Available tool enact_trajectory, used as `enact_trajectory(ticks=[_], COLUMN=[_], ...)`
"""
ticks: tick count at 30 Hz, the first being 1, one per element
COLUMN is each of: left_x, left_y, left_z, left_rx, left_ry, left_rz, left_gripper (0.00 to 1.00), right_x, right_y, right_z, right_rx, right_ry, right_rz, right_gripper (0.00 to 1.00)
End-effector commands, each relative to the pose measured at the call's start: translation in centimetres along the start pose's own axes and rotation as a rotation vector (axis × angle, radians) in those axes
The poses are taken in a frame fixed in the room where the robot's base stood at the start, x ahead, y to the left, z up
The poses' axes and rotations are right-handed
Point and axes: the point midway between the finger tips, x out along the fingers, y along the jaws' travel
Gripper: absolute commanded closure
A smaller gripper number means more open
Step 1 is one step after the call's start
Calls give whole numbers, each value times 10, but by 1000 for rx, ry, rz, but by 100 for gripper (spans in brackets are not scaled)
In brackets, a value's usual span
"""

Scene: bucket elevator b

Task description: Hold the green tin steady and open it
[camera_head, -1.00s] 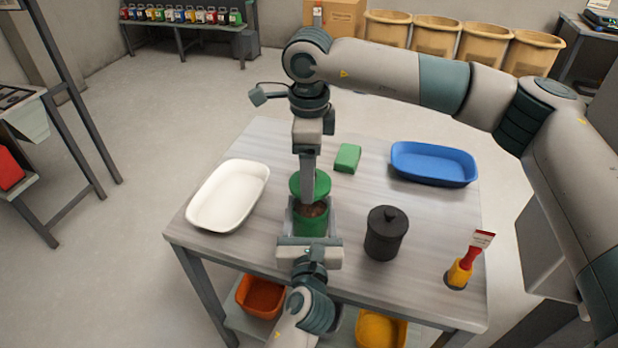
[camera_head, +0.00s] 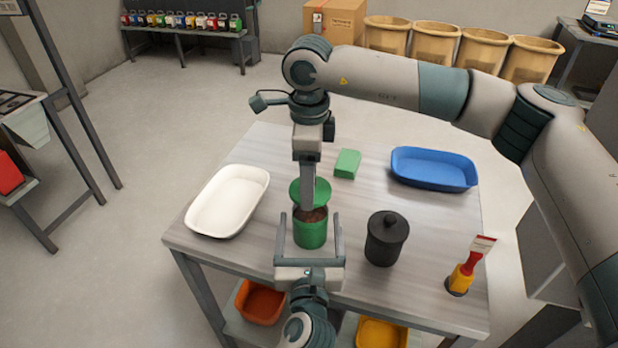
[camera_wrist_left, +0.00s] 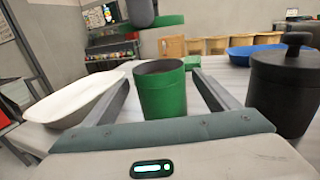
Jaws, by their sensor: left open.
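The green tin (camera_head: 311,236) stands upright and uncovered on the table, with brown contents showing inside. My left gripper (camera_head: 310,217) is open, with one finger on each side of the tin and gaps between. In the left wrist view the tin (camera_wrist_left: 161,95) stands between the spread fingers. The green lid (camera_head: 296,188) is off the tin. My right gripper (camera_head: 307,205) comes down from above at the lid and appears shut on it. The left wrist view shows the lid (camera_wrist_left: 166,20) above the tin's rim, apart from it.
A black lidded jar (camera_head: 385,245) stands close to the right of the tin. A white tray (camera_head: 207,221) lies left, a blue tray (camera_head: 433,180) back right, and a green block (camera_head: 347,163) behind. A red-and-yellow brush (camera_head: 462,275) stands at the front right.

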Motion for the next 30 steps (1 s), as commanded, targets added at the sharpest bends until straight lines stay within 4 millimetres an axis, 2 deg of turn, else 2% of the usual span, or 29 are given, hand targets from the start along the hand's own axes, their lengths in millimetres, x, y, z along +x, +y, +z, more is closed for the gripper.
enact_trajectory(ticks=[9, 15, 30], left_x=[-57, -80, -85], left_y=[0, 0, 0], left_z=[-2, -2, 0], left_rx=[-1, 0, 0], left_ry=[2, 2, 0], left_rz=[-1, -1, 0], left_gripper=[19, 19, 19], right_x=[8, 11, 11], right_y=[0, 0, 0], right_z=[0, 0, 0], right_rx=[0, 0, 0], right_ry=[0, 0, 0], right_rz=[0, 0, 0], right_gripper=[60, 60, 60])
